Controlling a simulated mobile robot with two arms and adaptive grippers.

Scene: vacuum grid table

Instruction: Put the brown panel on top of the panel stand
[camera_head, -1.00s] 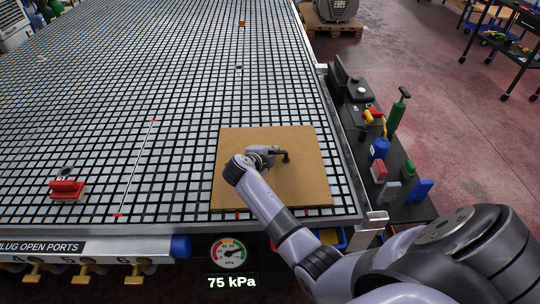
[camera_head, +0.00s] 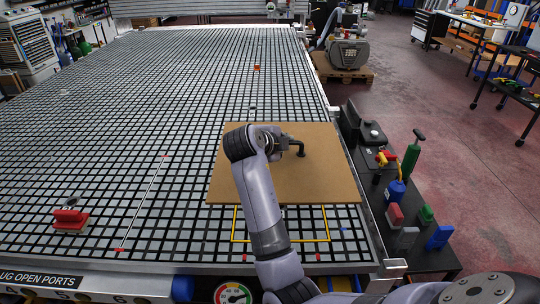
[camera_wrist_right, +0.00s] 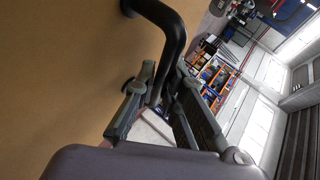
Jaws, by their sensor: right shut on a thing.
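The brown panel (camera_head: 325,175) is a flat board with a black handle (camera_head: 300,151) near its middle. It is raised above the grid table (camera_head: 110,150), roughly level. My right gripper (camera_head: 288,143) is at the handle, above the panel. In the right wrist view the fingers (camera_wrist_right: 165,92) are closed around the black bent handle (camera_wrist_right: 172,45), and the brown panel (camera_wrist_right: 60,75) fills the left side. My left gripper is not in view. I cannot make out a panel stand in these frames.
A yellow outline (camera_head: 283,240) lies on the grid at the table's front right. Much of the grid is clear.

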